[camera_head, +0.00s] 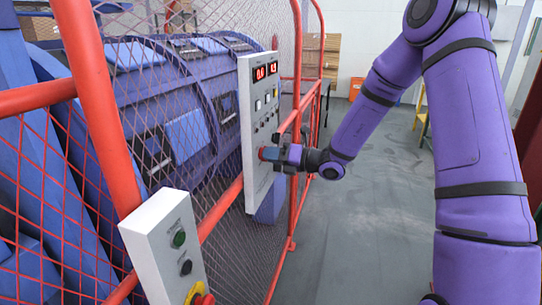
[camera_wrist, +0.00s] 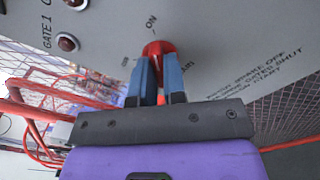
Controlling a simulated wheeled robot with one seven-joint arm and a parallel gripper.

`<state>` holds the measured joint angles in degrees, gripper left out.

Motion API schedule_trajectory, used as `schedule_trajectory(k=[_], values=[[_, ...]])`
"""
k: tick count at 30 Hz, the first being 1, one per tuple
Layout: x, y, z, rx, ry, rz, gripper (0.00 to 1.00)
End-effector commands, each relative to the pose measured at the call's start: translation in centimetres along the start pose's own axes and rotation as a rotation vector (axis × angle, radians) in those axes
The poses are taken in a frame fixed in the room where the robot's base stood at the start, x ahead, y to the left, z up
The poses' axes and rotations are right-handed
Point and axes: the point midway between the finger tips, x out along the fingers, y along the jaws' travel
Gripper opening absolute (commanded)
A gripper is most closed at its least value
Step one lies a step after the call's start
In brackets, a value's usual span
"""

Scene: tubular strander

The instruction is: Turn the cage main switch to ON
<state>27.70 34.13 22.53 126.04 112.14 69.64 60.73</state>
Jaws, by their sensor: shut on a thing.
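The cage main switch (camera_wrist: 158,48) is a red knob on a light grey panel (camera_head: 247,130), with "ON" printed above it in the wrist view. Another label beside the knob is partly hidden by a finger. My gripper (camera_wrist: 159,72) is shut on the red knob, one blue finger on each side of it. In the head view my gripper (camera_head: 277,155) meets the lower part of the panel, and a bit of the red switch (camera_head: 264,153) shows at its tip. The knob's pointer is hidden, so I cannot tell its exact position.
An indicator marked GATE 1 (camera_wrist: 68,42) is near the knob. A red mesh fence (camera_head: 222,215) encloses the blue machine (camera_head: 170,95). A grey button box (camera_head: 165,245) stands at front left. The floor (camera_head: 345,230) at right is clear.

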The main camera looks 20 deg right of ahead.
Motion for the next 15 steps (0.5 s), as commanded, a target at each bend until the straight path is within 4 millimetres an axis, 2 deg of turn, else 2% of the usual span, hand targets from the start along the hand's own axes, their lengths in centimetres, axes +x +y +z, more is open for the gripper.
schedule_trajectory(k=[3,4,7,15], values=[[-0.11,-0.12,-0.07,0.003,0.001,-0.003,0.0],[-0.11,-0.12,-0.07,0.003,0.001,-0.003,0.14],[-0.1,-0.1,-0.06,0.002,0.0,-0.003,0.37],[-0.09,-0.04,-0.02,0.001,0.0,-0.001,0.37]])
